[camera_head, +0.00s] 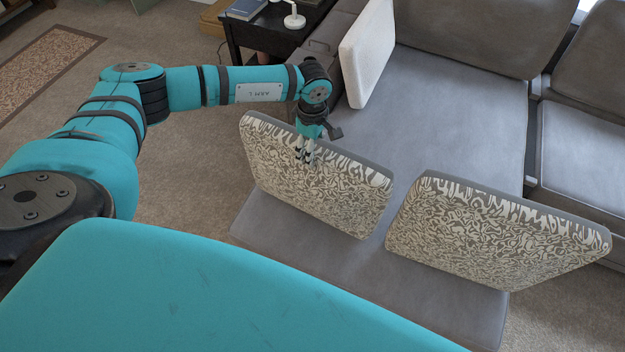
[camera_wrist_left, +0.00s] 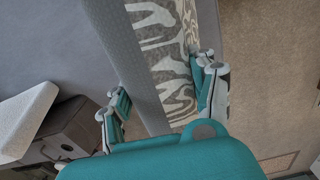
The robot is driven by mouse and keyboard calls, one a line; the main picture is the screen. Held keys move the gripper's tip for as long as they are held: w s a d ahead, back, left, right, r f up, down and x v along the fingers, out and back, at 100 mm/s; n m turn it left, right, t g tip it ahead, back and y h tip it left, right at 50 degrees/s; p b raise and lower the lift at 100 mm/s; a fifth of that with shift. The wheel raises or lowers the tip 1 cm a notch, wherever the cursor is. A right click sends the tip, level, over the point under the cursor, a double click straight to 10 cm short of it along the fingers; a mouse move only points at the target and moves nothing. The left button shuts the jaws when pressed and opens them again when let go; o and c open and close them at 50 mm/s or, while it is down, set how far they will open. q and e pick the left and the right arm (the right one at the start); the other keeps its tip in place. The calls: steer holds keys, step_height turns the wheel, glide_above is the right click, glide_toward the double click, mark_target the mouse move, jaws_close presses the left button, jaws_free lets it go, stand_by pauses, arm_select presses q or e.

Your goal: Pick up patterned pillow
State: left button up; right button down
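Two pillows with a dark-and-cream swirl pattern and grey edges stand on the grey sofa. The left patterned pillow (camera_head: 315,185) is at my left gripper, and the right patterned pillow (camera_head: 490,235) stands apart from it. My left gripper (camera_head: 306,152) is at the top edge of the left pillow. In the left wrist view, the fingers of my left gripper (camera_wrist_left: 162,88) straddle this pillow (camera_wrist_left: 165,50), one on the grey side and one on the patterned face. Whether both fingers press on it is unclear. My right gripper is not in view.
The grey sofa (camera_head: 440,110) fills the middle and right. A white cushion (camera_head: 368,52) leans at its back left. A dark side table (camera_head: 270,30) with a book (camera_head: 245,9) and a small white lamp (camera_head: 294,18) stands behind my arm. Carpet is open at left.

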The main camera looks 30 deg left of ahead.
arm_select(q)
jaws_close()
steer(key=shift+w, duration=0.1)
steer(key=shift+r, duration=0.15)
